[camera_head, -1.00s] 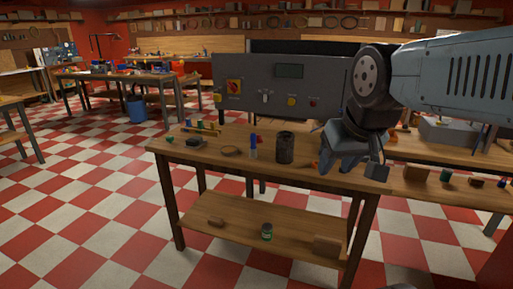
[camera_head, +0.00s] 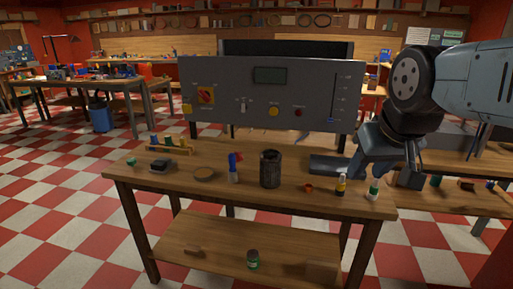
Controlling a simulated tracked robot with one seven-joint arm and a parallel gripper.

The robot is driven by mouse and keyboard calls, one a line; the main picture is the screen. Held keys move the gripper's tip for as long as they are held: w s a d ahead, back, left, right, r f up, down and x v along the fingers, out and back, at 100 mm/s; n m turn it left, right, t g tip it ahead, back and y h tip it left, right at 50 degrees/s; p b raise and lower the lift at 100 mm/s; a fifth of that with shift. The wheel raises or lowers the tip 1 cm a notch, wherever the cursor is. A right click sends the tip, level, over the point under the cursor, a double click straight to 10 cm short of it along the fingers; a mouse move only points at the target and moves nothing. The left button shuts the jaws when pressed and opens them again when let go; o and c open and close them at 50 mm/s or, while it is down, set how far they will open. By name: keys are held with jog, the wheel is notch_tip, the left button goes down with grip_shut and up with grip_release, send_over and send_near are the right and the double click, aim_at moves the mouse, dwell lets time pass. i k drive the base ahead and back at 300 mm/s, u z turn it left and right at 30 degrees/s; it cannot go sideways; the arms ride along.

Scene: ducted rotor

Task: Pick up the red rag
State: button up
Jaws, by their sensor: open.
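I cannot make out a red rag with certainty. A small red patch (camera_head: 239,156) shows beside a blue-and-white upright item (camera_head: 233,168) on the workbench (camera_head: 215,190); it is too small to tell whether it is cloth. My gripper (camera_head: 342,170) hangs over the right part of the bench top, pointing left and down. It is open, and I see nothing held in it. It is well to the right of the red patch, with a dark cylindrical can (camera_head: 270,168) between them. The gripper hides part of the bench behind it.
A grey control panel (camera_head: 270,95) rises behind the bench. A yellow bottle (camera_head: 341,184), a green-and-white bottle (camera_head: 374,190) and an orange ring-like piece (camera_head: 308,188) stand near my gripper. A round wooden disc (camera_head: 204,174) and a dark block (camera_head: 160,166) lie left. The front middle is clear.

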aim_at(239, 156)
jog(key=u, duration=0.05)
jog(key=i, duration=1.3)
jog(key=u, duration=0.65)
